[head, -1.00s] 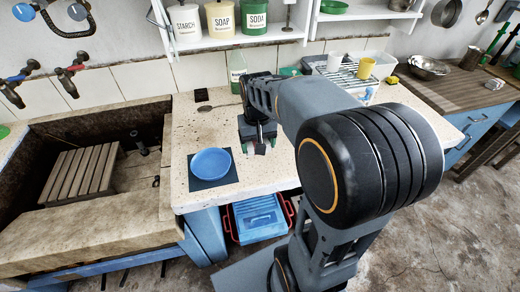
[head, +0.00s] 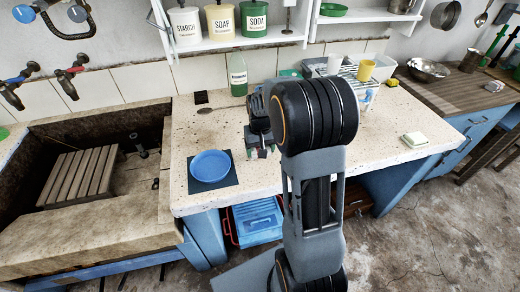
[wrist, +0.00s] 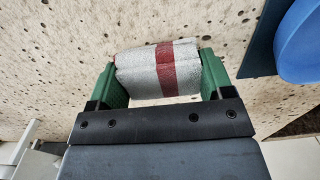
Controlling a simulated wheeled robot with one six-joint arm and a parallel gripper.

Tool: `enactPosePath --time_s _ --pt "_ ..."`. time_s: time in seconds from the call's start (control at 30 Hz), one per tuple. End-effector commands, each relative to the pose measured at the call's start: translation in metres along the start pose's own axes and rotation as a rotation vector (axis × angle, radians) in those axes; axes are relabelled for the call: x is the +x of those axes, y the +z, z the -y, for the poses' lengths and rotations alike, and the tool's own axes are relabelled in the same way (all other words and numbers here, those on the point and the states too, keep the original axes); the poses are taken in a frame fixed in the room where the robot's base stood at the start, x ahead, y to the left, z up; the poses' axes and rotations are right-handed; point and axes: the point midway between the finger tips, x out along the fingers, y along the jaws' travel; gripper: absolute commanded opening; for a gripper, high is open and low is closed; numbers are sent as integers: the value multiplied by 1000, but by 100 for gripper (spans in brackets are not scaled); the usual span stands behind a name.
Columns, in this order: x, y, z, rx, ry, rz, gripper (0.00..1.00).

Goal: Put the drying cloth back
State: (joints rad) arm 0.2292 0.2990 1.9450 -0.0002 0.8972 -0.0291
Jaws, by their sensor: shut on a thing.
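The drying cloth (wrist: 160,69) is a grey roll with a dark red stripe, seen in the wrist view. My gripper (wrist: 158,75) is shut on it, with a green fingertip at each end of the roll. In the head view my gripper (head: 262,153) points down at the speckled counter (head: 190,130), right of the blue bowl. The cloth is mostly hidden there by the gripper. I cannot tell whether the cloth touches the counter.
A blue bowl (head: 211,165) stands on a dark mat (head: 232,178) left of my gripper. A green bottle (head: 238,80) and a drying rack (head: 350,70) with cups stand behind. A soap dish (head: 415,139) lies near the right front edge. The stone trough (head: 60,245) is left.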

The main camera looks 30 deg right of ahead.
Motion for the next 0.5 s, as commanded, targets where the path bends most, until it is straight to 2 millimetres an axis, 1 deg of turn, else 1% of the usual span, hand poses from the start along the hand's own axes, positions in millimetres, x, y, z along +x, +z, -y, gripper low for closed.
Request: enactPosePath --time_s 0.03,0.27,0.47,0.5 --pt "4 0 0 0 0 1 52" --pt "4 0 0 0 0 -1 52" --pt "9 0 0 0 0 -1 52" --pt "8 0 0 0 0 -1 77"
